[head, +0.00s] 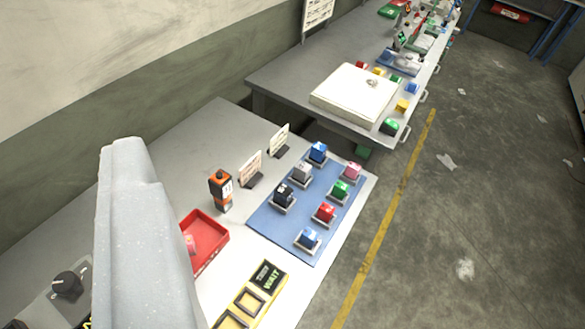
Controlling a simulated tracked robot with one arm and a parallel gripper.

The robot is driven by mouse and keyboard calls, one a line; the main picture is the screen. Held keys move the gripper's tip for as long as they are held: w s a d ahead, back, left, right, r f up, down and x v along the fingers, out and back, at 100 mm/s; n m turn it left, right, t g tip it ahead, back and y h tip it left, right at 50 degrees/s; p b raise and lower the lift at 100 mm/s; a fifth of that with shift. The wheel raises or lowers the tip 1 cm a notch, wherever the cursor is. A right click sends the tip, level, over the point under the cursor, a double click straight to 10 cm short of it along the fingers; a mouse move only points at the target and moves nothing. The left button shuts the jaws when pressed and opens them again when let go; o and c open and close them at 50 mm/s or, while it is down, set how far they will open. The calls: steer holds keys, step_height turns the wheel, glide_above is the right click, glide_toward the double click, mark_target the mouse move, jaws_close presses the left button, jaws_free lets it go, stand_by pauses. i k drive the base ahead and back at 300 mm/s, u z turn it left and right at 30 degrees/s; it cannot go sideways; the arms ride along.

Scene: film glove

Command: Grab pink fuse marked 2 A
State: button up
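A pink fuse block (352,171) sits in a pale holder at the far right corner of the blue mat (272,224) on the near bench. Its marking is too small to read. A pinkish-red block (190,244) lies in the red tray (213,238) left of the mat, partly hidden. A pale grey speckled part of mine (135,220), which looks like my gripper, rises at the left, apart from the pink fuse. Its fingertips cannot be made out, and nothing held is visible.
Blue (318,152), white, black, green (340,189) and red (326,212) blocks stand close together on the mat. An orange-black device (220,190) and two small signs (251,168) stand behind it. A yellow-framed panel (250,300) lies in front. A second bench (285,80) is beyond.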

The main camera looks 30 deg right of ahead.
mark_target(352, 170)
steer(key=u, duration=2.55)
steer(key=k, duration=2.7)
steer(key=z, duration=1.55)
steer(key=i, duration=1)
steer(key=z, duration=0.05)
